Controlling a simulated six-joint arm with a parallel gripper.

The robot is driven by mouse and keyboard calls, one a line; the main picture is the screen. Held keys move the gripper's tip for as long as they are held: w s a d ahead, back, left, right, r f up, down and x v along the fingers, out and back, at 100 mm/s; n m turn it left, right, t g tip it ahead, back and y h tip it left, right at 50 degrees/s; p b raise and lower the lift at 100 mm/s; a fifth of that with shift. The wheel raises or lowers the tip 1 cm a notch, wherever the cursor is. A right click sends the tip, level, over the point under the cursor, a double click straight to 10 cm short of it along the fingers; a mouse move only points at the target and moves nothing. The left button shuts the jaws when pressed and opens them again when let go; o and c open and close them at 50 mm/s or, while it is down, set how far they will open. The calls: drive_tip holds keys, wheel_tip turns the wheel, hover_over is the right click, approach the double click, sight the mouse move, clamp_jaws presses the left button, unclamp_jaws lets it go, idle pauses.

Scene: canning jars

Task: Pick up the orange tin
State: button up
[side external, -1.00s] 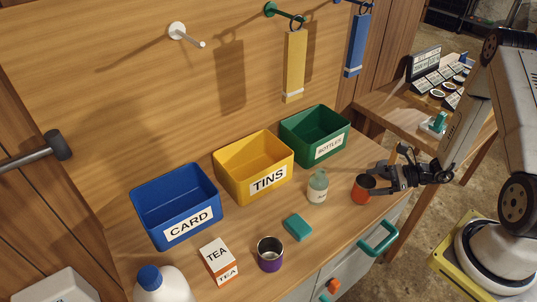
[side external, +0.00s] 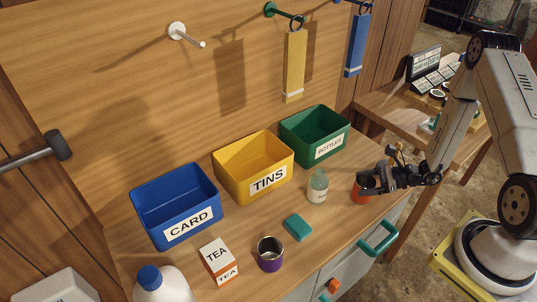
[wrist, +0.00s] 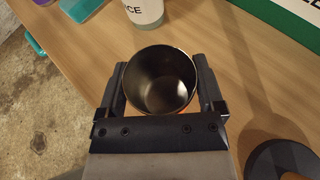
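The orange tin (side external: 361,194) stands upright at the right end of the wooden counter. In the wrist view I look down into its open, empty dark metal inside (wrist: 160,82). My gripper (side external: 368,182) is at the tin, low over the counter; it also shows in the wrist view (wrist: 161,85). Its fingers lie on either side of the tin, with the tin between them. The fingers look spread around the tin, very close to its sides; I cannot clearly see contact. The gripper hides part of the tin in the side view.
A pale green bottle (side external: 317,187) stands just left of the tin. The green BOTTLES bin (side external: 330,148), yellow TINS bin (side external: 267,182) and blue CARD bin (side external: 188,228) line the back. A teal block (side external: 298,227), purple tin (side external: 270,262) and tea box (side external: 219,262) stand further left.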

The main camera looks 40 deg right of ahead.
sight(366, 181)
drive_tip(key=c, duration=0.4)
drive_tip(key=shift+r, duration=0.2)
drive_tip(key=shift+r, duration=4.8)
